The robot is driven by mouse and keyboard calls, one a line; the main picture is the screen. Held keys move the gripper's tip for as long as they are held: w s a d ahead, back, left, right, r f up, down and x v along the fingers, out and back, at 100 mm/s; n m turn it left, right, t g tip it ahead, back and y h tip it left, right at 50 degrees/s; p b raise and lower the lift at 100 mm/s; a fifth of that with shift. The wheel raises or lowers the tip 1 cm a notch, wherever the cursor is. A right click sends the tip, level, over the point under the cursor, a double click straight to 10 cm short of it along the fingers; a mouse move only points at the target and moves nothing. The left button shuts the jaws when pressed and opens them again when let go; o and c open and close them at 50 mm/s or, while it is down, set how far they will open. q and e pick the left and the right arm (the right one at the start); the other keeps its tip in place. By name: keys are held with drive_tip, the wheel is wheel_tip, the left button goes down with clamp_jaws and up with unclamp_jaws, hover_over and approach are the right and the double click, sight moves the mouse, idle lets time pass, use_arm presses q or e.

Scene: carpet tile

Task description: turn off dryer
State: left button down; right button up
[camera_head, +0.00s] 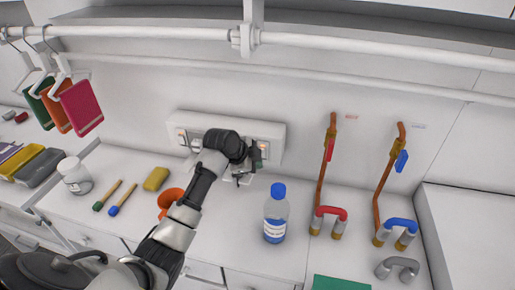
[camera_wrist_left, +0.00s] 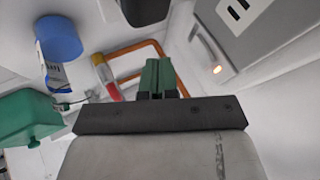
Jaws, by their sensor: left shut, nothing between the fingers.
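A white panel (camera_head: 230,127) with switches and sockets is fixed to the back wall above the counter. A small orange light (camera_head: 263,146) glows near its right end; the light also shows in the left wrist view (camera_wrist_left: 217,69), beside a switch (camera_wrist_left: 207,50). My left gripper (camera_head: 252,170) is at the right part of the panel, just below the light. In the left wrist view its green fingers (camera_wrist_left: 158,78) are together with nothing between them. I cannot tell whether it touches the panel. My arm hides the panel's middle. No dryer can be made out clearly.
A blue-capped bottle (camera_head: 275,215) stands right of my gripper. Two copper pipes with red (camera_head: 329,149) and blue (camera_head: 401,160) handles are farther right. An orange object (camera_head: 170,198), partly behind my arm, a yellow sponge (camera_head: 156,178) and brushes (camera_head: 123,198) lie left. A rail (camera_head: 300,41) runs above.

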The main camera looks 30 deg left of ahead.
use_arm(q)
drive_tip(key=w, duration=0.1)
drive_tip(key=w+p, duration=0.1)
drive_tip(key=w+a+r, duration=0.1)
drive_tip(key=shift+w, duration=0.25)
drive_tip(key=shift+f, duration=0.1)
